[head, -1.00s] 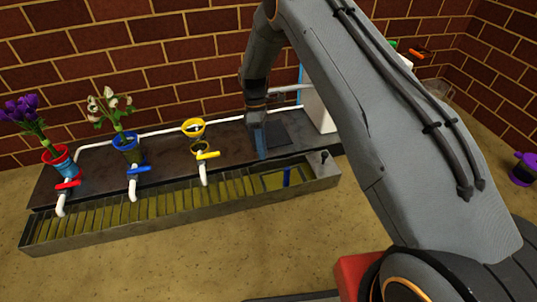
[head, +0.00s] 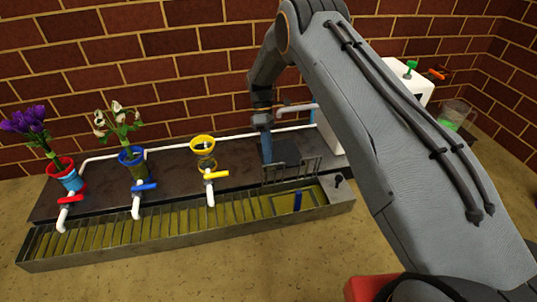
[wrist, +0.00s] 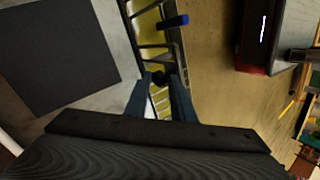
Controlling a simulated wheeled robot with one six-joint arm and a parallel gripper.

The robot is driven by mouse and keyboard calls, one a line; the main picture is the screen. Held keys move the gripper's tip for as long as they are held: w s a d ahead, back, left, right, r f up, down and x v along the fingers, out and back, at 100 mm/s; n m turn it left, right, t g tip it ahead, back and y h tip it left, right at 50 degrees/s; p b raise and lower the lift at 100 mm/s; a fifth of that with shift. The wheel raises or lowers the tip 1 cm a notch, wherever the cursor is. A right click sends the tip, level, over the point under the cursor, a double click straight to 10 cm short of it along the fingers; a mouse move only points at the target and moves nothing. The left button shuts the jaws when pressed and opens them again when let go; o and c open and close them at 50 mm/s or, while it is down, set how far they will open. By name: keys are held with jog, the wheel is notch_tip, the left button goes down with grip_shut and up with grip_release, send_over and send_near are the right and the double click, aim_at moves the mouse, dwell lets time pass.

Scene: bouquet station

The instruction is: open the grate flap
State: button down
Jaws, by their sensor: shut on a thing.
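The grate flap (head: 300,170), a row of thin dark bars, stands raised at the back edge of the trough's right end. My gripper (head: 267,158) is at its left end, over the back counter. In the wrist view, my gripper's blue fingers (wrist: 160,88) are shut around a small dark knob (wrist: 163,76) on the barred flap (wrist: 152,38). Below the flap, the trough section is open, with a blue piece (head: 298,201) inside. The blue piece also shows in the wrist view (wrist: 173,21). My fingers hide part of the grip.
The grated trough (head: 110,256) runs leftward. Behind it are red, blue and yellow taps, two flower pots (head: 67,177) (head: 132,170) and a yellow-ringed holder (head: 203,144). The floor in front is clear.

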jog(key=shift+s+d+f, duration=0.15)
jog(key=shift+d+f, duration=0.05)
jog(key=shift+f, duration=0.35)
jog(key=shift+s+d+f, duration=0.1)
jog(key=shift+d+f, duration=0.05)
jog(key=shift+f, duration=0.35)
jog(key=c, duration=1.4)
grip_release()
jog(key=shift+f, duration=0.1)
jog(key=shift+a, duration=0.35)
jog(key=shift+c, duration=0.9)
jog(key=shift+w+d, duration=0.1)
jog(key=shift+d, duration=0.05)
jog(key=p+v, duration=0.2)
jog(key=v, duration=0.6)
jog(key=shift+a, duration=0.35)
